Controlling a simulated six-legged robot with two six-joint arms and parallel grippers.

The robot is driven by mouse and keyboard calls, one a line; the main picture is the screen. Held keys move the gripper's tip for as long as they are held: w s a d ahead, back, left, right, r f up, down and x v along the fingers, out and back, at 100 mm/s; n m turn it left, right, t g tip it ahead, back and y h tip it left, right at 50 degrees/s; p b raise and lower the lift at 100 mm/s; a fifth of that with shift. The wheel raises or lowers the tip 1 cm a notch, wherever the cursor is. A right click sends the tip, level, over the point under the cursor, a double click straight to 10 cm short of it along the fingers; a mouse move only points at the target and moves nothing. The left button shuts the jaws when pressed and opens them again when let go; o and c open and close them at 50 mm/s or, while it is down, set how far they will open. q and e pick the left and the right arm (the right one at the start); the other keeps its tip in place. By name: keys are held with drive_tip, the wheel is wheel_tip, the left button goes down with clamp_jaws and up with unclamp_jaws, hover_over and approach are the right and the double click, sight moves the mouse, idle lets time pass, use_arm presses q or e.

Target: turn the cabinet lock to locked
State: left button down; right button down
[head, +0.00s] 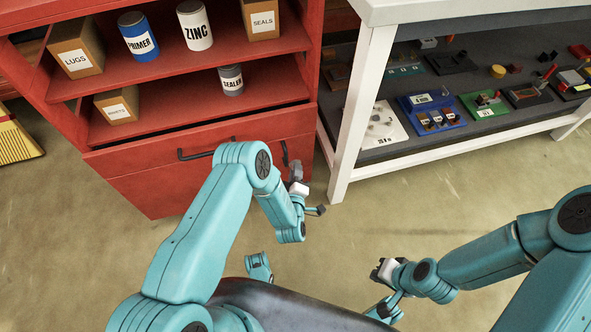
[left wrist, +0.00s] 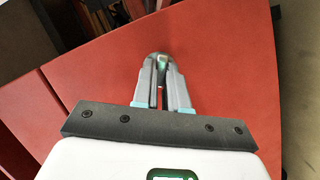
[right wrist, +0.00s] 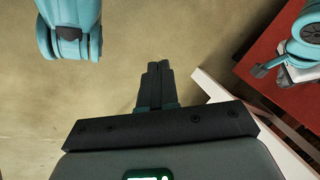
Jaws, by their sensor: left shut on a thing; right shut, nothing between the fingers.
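The red cabinet (head: 160,190) stands at the left of the head view, with a drawer front and a red panel below its shelves. My left gripper (head: 295,172) is at the right part of that panel. In the left wrist view its fingers (left wrist: 160,78) are shut on a small metallic lock piece (left wrist: 160,60) in front of the red face. The fingers cover most of this piece, so its turn position cannot be told. My right gripper (head: 380,270) is shut and empty, away from the cabinet; its closed fingers show over the floor in the right wrist view (right wrist: 157,85).
A black handle (head: 205,152) is on the cabinet front. Cans and boxes stand on its shelves. A white-framed bench (head: 345,120) with several small parts stands close to the cabinet's right. A yellow object (head: 18,140) is at the far left. The floor in front is clear.

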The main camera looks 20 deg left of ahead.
use_arm(q)
drive_tip(key=shift+w+d+r+m+g+y+p, duration=0.15)
drive_tip(key=shift+m+g+y, duration=0.45)
drive_tip(key=shift+m, duration=0.75)
drive_tip(key=shift+w+d+m+g+y+p, duration=0.15)
drive_tip(key=shift+m+g+y, duration=0.45)
drive_tip(key=shift+m, duration=0.7)
drive_tip(key=shift+r+m+g+y+p, duration=0.1)
drive_tip(key=shift+m+g+y+p, duration=0.3)
drive_tip(key=shift+m, duration=0.95)
use_arm(e)
drive_tip(key=shift+s+a+r, duration=0.1)
drive_tip(key=shift+s+r, duration=0.5)
drive_tip(key=shift+r, duration=0.25)
use_arm(q)
drive_tip(key=shift+g, duration=0.3)
drive_tip(key=c, duration=1.2)
unclamp_jaws()
drive_tip(key=shift+o, duration=0.2)
drive_tip(key=shift+s, duration=0.1)
